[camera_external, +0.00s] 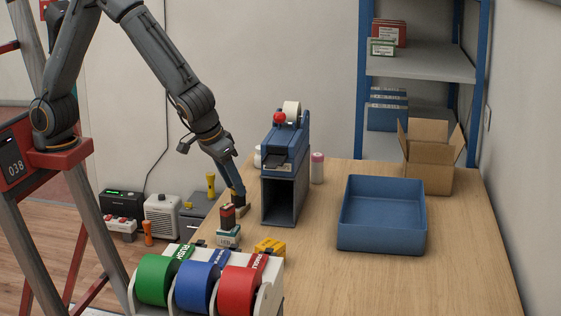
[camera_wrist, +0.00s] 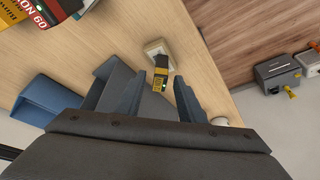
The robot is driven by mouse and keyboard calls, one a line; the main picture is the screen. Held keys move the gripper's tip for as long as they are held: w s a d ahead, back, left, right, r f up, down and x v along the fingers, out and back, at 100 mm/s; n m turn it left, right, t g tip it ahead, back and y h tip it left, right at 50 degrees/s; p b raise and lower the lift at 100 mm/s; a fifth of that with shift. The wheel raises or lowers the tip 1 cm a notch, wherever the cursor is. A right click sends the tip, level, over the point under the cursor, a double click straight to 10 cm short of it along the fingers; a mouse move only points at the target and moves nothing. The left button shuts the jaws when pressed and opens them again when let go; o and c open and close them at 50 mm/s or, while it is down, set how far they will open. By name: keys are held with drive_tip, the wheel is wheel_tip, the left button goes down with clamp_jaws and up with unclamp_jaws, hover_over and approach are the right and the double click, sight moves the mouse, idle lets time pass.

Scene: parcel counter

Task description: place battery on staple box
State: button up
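A small yellow-and-black block, which I take for the battery (camera_wrist: 160,78), stands between my fingertips in the wrist view. It overlaps a small pale box (camera_wrist: 155,46), likely the staple box, which also shows below my gripper in the external view (camera_external: 241,210). The block seems to stand on or just above this box; contact is not clear. My gripper (camera_wrist: 158,95) points down at the left table edge (camera_external: 236,193). Its fingers are apart, with narrow gaps beside the block. The fingers partly hide the block in the external view.
A tape dispenser on a blue stand (camera_external: 284,200) is right of my gripper. Tape rolls (camera_external: 195,285) stand in front. A blue tray (camera_external: 382,238) lies further right.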

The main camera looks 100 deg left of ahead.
drive_tip(key=b+v, duration=0.2)
drive_tip(key=v, duration=0.6)
drive_tip(key=s+a+f+m+g+h, duration=0.1)
drive_tip(key=s+f+m, duration=0.3)
drive_tip(key=s, duration=0.6)
drive_tip(key=s+a+f+m+g+h, duration=0.1)
drive_tip(key=s+f+m, duration=0.4)
drive_tip(key=s, duration=0.6)
drive_tip(key=shift+a+f+h, duration=0.6)
